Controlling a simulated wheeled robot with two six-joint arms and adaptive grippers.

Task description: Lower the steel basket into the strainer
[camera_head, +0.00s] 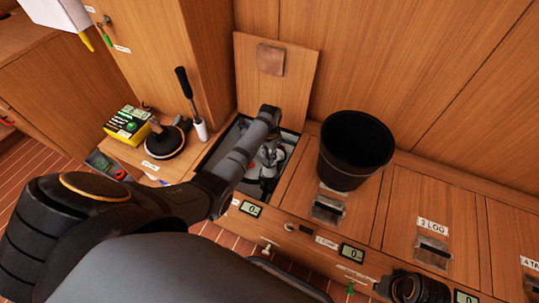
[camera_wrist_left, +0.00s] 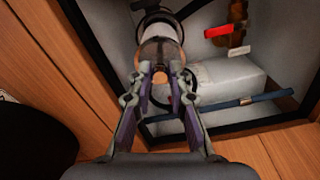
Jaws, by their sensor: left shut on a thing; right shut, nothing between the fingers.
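My left gripper (camera_head: 268,163) reaches down through an open hatch into a grey locker. In the left wrist view its fingers (camera_wrist_left: 161,88) are closed on a small coppery-brown piece, which I take to be the top of the steel basket. Just beyond the fingertips stands a round strainer (camera_wrist_left: 156,30) with a pale band and a brownish, see-through-looking part. The basket's body is mostly hidden by the fingers, so I cannot tell how far it sits inside the strainer.
The hatch lid (camera_head: 290,85) leans upright behind the opening. A black bucket (camera_head: 355,150) stands right of it. A yellow-green box (camera_head: 127,124) and a black round-based item (camera_head: 166,141) are on the left. In the locker a blue bar (camera_wrist_left: 235,104) crosses near a white box (camera_wrist_left: 225,80).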

